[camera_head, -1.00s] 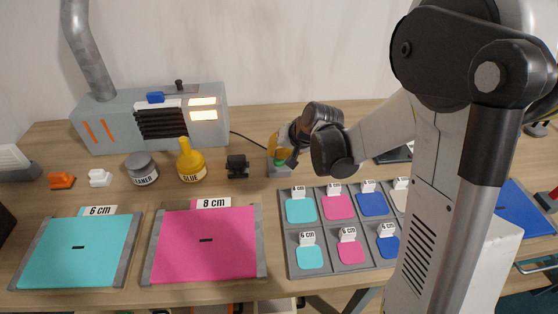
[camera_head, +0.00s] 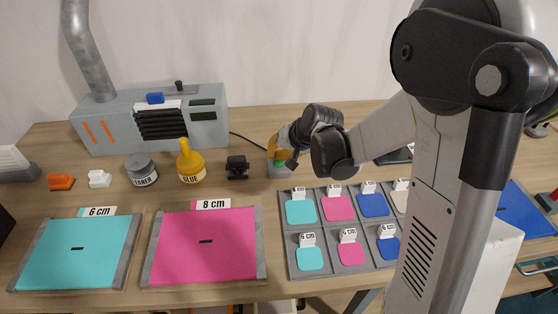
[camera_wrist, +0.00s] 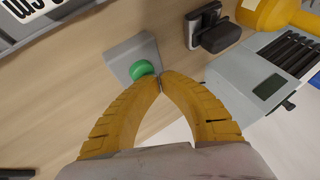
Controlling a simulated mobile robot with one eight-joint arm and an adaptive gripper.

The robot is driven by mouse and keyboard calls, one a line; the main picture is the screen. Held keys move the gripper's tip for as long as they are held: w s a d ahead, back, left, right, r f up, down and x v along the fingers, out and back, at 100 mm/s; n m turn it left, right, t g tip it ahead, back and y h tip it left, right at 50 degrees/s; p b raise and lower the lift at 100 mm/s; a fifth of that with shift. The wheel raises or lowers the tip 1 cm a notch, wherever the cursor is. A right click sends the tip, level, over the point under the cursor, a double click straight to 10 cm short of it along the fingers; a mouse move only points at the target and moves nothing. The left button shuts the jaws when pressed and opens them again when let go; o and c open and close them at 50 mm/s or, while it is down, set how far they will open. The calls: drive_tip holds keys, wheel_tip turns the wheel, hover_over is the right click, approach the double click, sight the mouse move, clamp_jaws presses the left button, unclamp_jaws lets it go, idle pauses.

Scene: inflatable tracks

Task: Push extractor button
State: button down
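The extractor button is a green round button (camera_wrist: 141,69) on a grey box (camera_wrist: 126,55) on the table. In the wrist view my gripper (camera_wrist: 161,80) has its yellow fingers closed together, tips meeting at the edge of the green button; whether they touch it is not clear. In the head view my gripper (camera_head: 277,160) covers much of the button box (camera_head: 279,170), and a bit of green shows at its tip. The grey extractor (camera_head: 150,115) with a duct stands at the back left; its two front panels (camera_head: 203,108) are dark.
A black clamp-like item (camera_head: 237,168), a yellow glue bottle (camera_head: 190,162) and a cleaner jar (camera_head: 141,170) stand left of the button. A grey tray (camera_head: 319,233) of coloured patches lies in front. A cable runs along the table behind.

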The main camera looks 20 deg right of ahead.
drive_tip(key=shift+r+p, duration=0.3)
drive_tip(key=shift+r, duration=0.3)
wheel_tip(320, 180, up, 6)
drive_tip(key=p, duration=0.4)
drive_tip(key=shift+p, duration=0.3)
